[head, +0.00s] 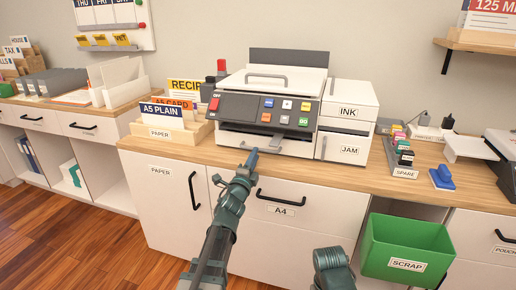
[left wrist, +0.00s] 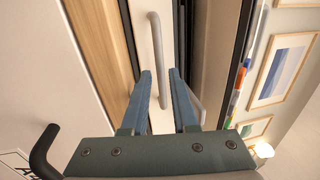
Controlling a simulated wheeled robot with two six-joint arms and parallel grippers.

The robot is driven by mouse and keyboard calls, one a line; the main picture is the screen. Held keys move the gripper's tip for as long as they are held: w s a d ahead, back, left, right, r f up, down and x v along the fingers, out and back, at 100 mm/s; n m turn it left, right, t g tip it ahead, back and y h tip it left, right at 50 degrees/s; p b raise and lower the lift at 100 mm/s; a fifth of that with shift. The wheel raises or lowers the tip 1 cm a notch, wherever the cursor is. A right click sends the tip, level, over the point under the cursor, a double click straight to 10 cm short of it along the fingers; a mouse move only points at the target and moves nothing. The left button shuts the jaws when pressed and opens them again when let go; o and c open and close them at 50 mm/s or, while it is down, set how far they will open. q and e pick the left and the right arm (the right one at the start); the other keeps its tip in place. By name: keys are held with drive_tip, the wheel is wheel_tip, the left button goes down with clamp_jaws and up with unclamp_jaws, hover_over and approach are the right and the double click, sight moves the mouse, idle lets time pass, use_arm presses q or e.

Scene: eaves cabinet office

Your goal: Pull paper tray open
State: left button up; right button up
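The printer (head: 262,107) stands on the wooden counter, with a dark control panel of coloured buttons. Its paper tray (head: 290,148) is the pale front low on the printer, and it looks shut. In the left wrist view the tray front (left wrist: 141,32) carries a grey bar handle (left wrist: 157,50). My left gripper (head: 251,158) is in front of the tray. Its blue fingers (left wrist: 161,85) are open and point at the handle, whose near end shows between the fingertips. I cannot tell if they touch it. My right gripper is not in view; only part of my right arm shows.
The counter edge and an A4 drawer with a black handle (head: 281,199) lie below my left gripper. An INK/JAM unit (head: 347,112) stands right of the printer, card holders (head: 171,130) left. A green scrap bin (head: 407,248) is at lower right.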

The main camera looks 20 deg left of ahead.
use_arm(q)
drive_tip(key=shift+w+r, duration=0.2)
drive_tip(key=shift+w, duration=0.85)
drive_tip(key=shift+w+r, duration=0.2)
drive_tip(key=shift+w, duration=0.85)
clamp_jaws()
